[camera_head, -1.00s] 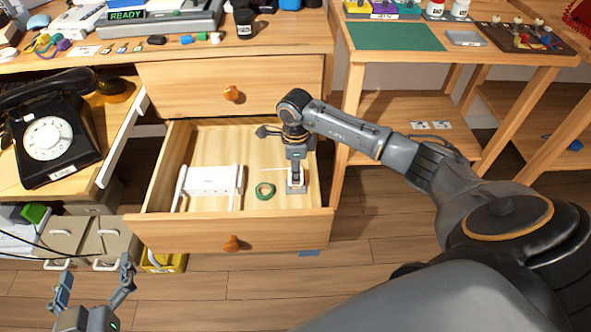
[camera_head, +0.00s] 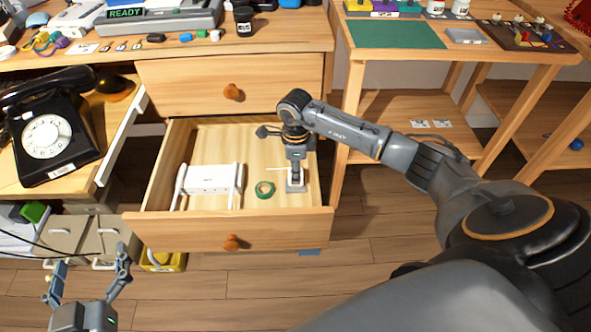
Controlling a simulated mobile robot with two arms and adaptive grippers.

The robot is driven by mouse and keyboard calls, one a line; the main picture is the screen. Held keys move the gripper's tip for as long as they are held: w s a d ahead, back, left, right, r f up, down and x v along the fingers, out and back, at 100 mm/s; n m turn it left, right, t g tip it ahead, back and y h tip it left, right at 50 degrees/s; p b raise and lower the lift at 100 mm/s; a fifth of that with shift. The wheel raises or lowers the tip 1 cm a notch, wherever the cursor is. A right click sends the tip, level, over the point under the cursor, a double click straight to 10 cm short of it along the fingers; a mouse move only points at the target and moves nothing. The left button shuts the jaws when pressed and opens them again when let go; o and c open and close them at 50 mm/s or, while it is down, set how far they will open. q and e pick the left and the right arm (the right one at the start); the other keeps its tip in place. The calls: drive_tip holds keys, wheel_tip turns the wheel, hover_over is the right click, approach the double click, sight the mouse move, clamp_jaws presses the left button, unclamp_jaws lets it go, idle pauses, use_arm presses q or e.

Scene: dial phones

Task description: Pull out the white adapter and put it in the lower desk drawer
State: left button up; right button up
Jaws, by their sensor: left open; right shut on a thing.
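The lower desk drawer (camera_head: 170,237) is pulled out and open. My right gripper (camera_head: 296,180) points down inside it near its right side. It is shut on the white adapter (camera_head: 296,188), which is small and mostly covered by the fingers. I cannot tell whether the adapter touches the drawer floor. My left gripper (camera_head: 88,272) is open and empty at the lower left, in front of the drawer and above the floor.
A white router (camera_head: 210,179) and a roll of green tape (camera_head: 265,190) lie in the drawer, left of my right gripper. The upper drawer (camera_head: 200,88) is shut. A black dial phone (camera_head: 48,140) stands at the left. A yellow bin (camera_head: 163,262) is on the floor.

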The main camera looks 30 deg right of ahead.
use_arm(q)
drive_tip(key=shift+r, duration=0.15)
drive_tip(key=shift+w+r, duration=0.1)
drive_tip(key=shift+r, duration=0.15)
use_arm(e)
drive_tip(key=shift+f, duration=0.15)
use_arm(q)
drive_tip(key=shift+w+d+r+t, duration=0.1)
drive_tip(key=shift+r+t, duration=0.25)
drive_tip(key=shift+t, duration=0.05)
use_arm(e)
drive_tip(key=shift+f, duration=0.1)
use_arm(q)
drive_tip(key=shift+r, duration=0.3)
drive_tip(key=shift+d+r+t+h+b, duration=0.15)
drive_tip(key=shift+r+t+h+b, duration=0.25)
drive_tip(key=shift+r+t, duration=0.3)
use_arm(e)
drive_tip(key=shift+f, duration=0.3)
drive_tip(key=o, duration=0.9)
